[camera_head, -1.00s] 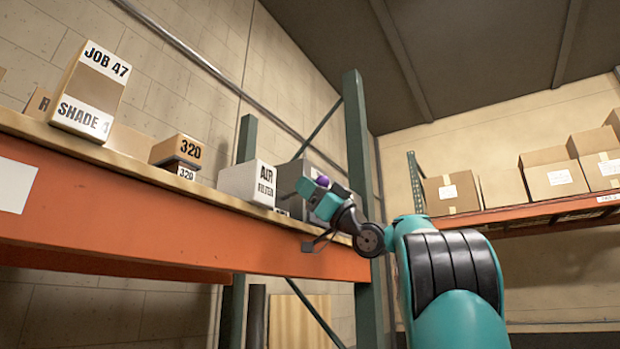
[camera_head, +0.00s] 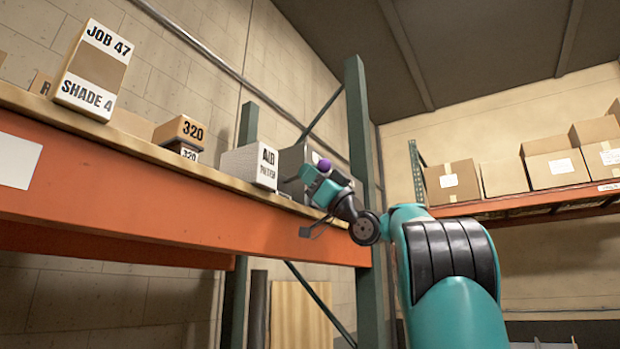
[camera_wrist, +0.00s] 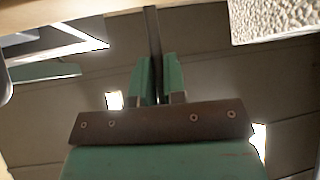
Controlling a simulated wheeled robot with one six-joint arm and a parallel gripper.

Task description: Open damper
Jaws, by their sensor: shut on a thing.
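My gripper (camera_head: 312,176) is at the right end of the upper shelf, in front of a grey metal box (camera_head: 290,160). In the wrist view the two green fingers (camera_wrist: 160,82) are close together on a thin dark bar (camera_wrist: 152,30), which runs upward between them. The bar looks like a damper handle, but no label on it is readable. A purple round knob (camera_head: 324,165) shows just above the gripper. It is not clear what the knob is fixed to. The gripper and arm hide part of the grey box.
The orange shelf beam (camera_head: 150,215) runs below the gripper. A white air filter box (camera_head: 250,166), boxes marked 320 (camera_head: 180,131) and a Job 47 Shade 4 box (camera_head: 92,75) stand to the left. A green rack post (camera_head: 358,140) rises close at the right.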

